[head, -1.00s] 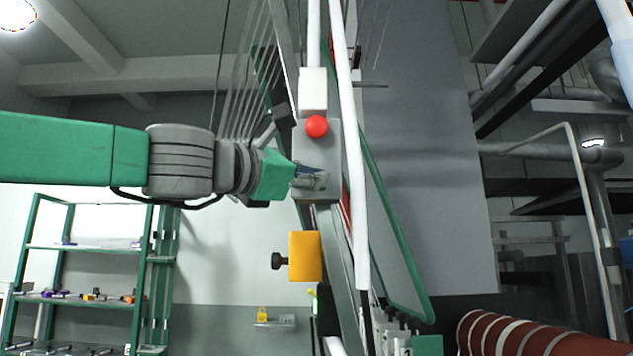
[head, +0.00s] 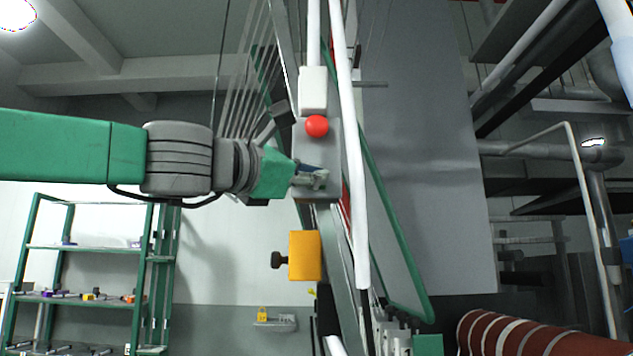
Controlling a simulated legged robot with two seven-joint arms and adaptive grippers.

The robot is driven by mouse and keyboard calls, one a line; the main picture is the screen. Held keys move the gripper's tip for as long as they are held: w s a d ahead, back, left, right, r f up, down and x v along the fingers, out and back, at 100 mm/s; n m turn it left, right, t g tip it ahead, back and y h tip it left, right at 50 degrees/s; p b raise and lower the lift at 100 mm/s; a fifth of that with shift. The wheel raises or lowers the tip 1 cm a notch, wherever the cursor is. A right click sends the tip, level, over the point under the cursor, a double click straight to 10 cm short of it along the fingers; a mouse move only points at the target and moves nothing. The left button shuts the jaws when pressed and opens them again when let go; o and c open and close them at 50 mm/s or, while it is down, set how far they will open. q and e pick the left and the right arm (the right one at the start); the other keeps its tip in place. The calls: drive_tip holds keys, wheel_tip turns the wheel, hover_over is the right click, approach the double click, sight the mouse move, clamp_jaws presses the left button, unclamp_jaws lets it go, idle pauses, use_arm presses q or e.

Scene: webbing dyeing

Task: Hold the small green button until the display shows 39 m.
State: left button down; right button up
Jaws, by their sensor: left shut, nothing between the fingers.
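A grey control box (head: 328,150) with a red round button (head: 317,126) near its top is fixed on the upright metal frame. My left gripper (head: 318,181) is shut and empty, its fingertips at the lower part of the box front, below the red button. The small green button does not show; the fingers cover that part of the box. Whether the fingertips touch the box I cannot tell. No display reading can be made out. My right gripper is not in view.
A yellow block with a black knob (head: 305,256) sits on the frame below the box. A white vertical pipe (head: 350,150) runs just right of the box. A green shelf rack (head: 90,248) stands at left. A red and white striped roll (head: 530,335) lies at lower right.

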use_arm(q)
drive_tip(key=shift+s, duration=0.75)
drive_tip(key=shift+s+b, duration=0.6)
drive_tip(key=shift+s, duration=1.9)
drive_tip(key=shift+f, duration=0.1)
